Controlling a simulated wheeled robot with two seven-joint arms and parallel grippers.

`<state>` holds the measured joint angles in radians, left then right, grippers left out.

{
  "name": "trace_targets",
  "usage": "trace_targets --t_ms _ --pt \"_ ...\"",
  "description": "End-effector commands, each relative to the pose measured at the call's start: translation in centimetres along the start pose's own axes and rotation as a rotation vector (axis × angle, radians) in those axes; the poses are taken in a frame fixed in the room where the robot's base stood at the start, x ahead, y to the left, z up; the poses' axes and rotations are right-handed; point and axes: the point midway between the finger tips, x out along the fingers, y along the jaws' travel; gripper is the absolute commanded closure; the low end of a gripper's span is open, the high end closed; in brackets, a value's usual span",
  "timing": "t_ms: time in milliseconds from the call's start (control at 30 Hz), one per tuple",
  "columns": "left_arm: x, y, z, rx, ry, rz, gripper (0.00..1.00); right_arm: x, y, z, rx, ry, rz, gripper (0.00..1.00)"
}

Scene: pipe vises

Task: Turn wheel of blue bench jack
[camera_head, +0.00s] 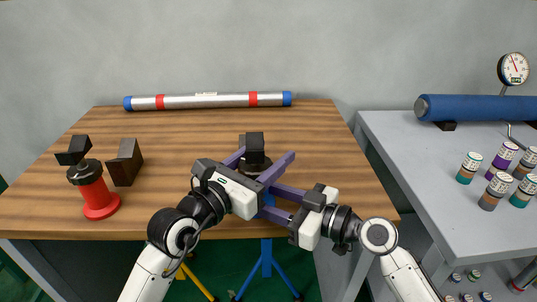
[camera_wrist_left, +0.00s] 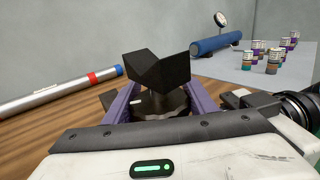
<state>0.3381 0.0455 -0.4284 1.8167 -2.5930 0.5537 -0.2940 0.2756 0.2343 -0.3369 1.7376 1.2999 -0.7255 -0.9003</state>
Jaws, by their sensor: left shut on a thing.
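The bench jack at the table's front edge shows its black V-shaped head (camera_head: 254,146), which also shows in the left wrist view (camera_wrist_left: 155,70). Below the head is its dark round wheel (camera_wrist_left: 160,103). My left gripper (camera_head: 257,163) is shut on the wheel, with one purple finger on each side. My right gripper (camera_head: 272,203) reaches in from the right, lower down. Its purple fingers stand apart, but their tips are hidden behind the left gripper, so I cannot tell whether they hold the jack's body.
A red jack (camera_head: 95,195) and a loose black block (camera_head: 124,162) are at the table's left. A silver pipe (camera_head: 208,101) lies at the back. The grey bench (camera_head: 430,175) at right holds a blue pipe (camera_head: 475,108), a dial gauge (camera_head: 513,69) and several small cans (camera_head: 469,167).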

Motion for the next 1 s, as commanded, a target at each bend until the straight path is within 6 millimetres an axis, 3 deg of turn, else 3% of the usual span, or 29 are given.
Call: trace_targets --t_ms 67,100,200,567,667,1000 --pt "0.0 -0.3 -0.3 -0.005 0.007 -0.007 0.71 0.0 0.0 0.3 0.001 -0.004 0.001 0.74" --pt "0.0 -0.3 -0.3 -0.005 0.007 -0.007 0.44 0.0 0.0 0.3 0.001 -0.004 0.001 0.74" --pt "0.0 -0.2 -0.3 -0.004 0.006 -0.005 0.30 0.0 0.0 0.3 0.001 -0.004 0.001 0.74" --pt "-0.5 0.0 -0.2 -0.001 0.003 -0.002 0.30 0.0 0.0 0.3 0.001 -0.005 0.001 0.74" --pt "-1.8 0.0 -0.2 -0.001 0.004 -0.001 0.30 0.0 0.0 0.3 0.001 -0.005 0.001 0.74" --pt "-8.9 -0.1 -0.2 -0.001 0.006 -0.002 0.30 0.0 0.0 0.3 0.000 -0.005 0.001 0.74"
